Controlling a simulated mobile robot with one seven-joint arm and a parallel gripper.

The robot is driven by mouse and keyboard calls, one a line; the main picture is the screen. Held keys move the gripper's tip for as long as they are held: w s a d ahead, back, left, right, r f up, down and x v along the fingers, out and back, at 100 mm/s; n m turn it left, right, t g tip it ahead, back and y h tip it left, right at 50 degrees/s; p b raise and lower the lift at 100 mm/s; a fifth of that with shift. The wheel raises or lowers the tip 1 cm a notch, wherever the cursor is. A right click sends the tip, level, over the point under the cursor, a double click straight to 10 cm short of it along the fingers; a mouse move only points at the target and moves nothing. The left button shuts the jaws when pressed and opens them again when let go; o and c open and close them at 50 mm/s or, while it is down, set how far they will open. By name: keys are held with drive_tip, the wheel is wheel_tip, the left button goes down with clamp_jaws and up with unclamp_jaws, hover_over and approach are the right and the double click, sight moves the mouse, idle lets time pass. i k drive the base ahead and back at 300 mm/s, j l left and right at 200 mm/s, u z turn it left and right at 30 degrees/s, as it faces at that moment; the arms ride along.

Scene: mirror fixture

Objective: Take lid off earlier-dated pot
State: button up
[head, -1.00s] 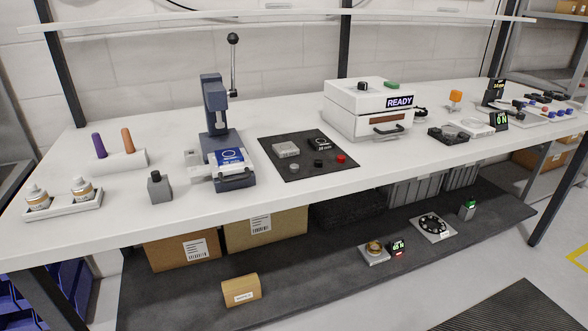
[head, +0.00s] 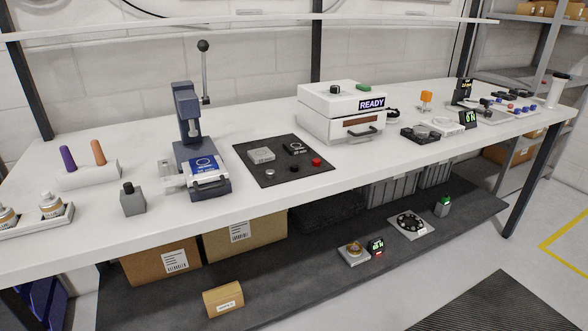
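Two small pots stand in a white tray (head: 60,221) at the far left of the bench in the head view. The left pot (head: 8,216) is partly cut off by the picture edge. The right pot (head: 51,204) is whole in view. Both have pale tops and orange-brown labels. The dates on the labels are too small to read. I cannot tell from here how the lids sit. My gripper is not in view.
The white bench (head: 110,238) also bears a holder with purple and orange handles (head: 88,174), a grey block (head: 132,199), a lever press (head: 190,130), a black mat (head: 285,178) and a white READY box (head: 320,112). Bare bench lies between the tray and the grey block.

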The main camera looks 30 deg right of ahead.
sight(49, 200)
drive_tip(key=k+j, duration=0.1)
drive_tip(key=j, duration=0.4)
drive_tip(key=k+j, duration=0.1)
drive_tip(key=j, duration=0.35)
drive_tip(key=k+j, duration=0.1)
drive_tip(key=j, duration=0.4)
